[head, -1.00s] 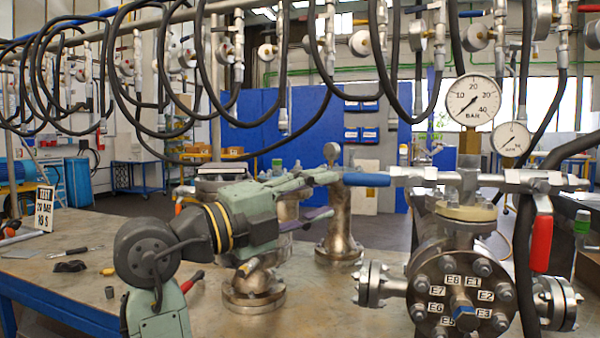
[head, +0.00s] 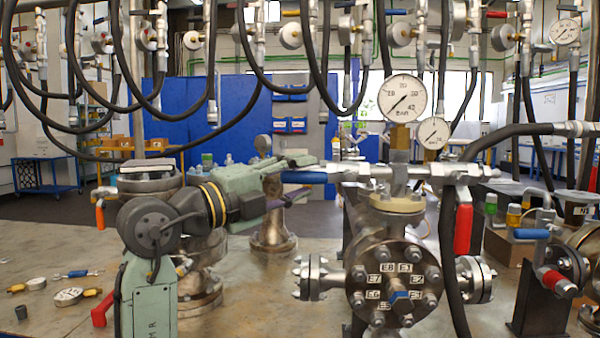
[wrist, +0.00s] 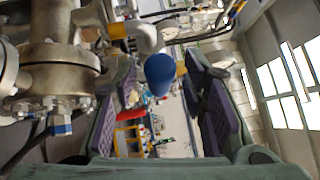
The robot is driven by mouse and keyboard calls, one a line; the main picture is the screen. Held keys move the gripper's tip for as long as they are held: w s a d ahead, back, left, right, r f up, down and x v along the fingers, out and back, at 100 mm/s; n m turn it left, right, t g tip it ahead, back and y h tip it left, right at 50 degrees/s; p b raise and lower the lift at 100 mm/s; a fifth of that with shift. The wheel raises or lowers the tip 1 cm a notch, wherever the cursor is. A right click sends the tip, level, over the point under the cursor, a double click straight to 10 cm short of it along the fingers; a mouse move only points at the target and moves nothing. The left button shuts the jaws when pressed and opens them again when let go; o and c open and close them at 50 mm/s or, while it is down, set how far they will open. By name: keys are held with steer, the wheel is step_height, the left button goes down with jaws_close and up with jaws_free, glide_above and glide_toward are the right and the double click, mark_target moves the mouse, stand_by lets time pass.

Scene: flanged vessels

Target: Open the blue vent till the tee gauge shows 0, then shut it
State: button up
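The blue vent handle (head: 303,177) lies level, pointing left from the metal tee (head: 395,173) on top of the flanged vessel. My gripper (head: 288,179) has come in from the left, with one finger just above the handle. In the wrist view the handle's rounded blue end (wrist: 159,73) shows between my open, purple-padded fingers (wrist: 160,66), with a gap to the right pad. The large gauge (head: 405,98) stands on the tee. Its needle points to the lower left, near the low end of the scale; the exact reading is too small to tell.
A red handle (head: 463,228) hangs down at the tee's right end. A smaller gauge (head: 433,133) is behind. Another blue handle (head: 531,234) is at the far right. Black hoses loop overhead. Small tools and a loose gauge (head: 68,296) lie on the bench at left.

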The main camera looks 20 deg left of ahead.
steer(key=shift+w+d, duration=0.25)
steer(key=shift+w, duration=0.2)
jaws_close()
stand_by(0.3)
stand_by(0.3)
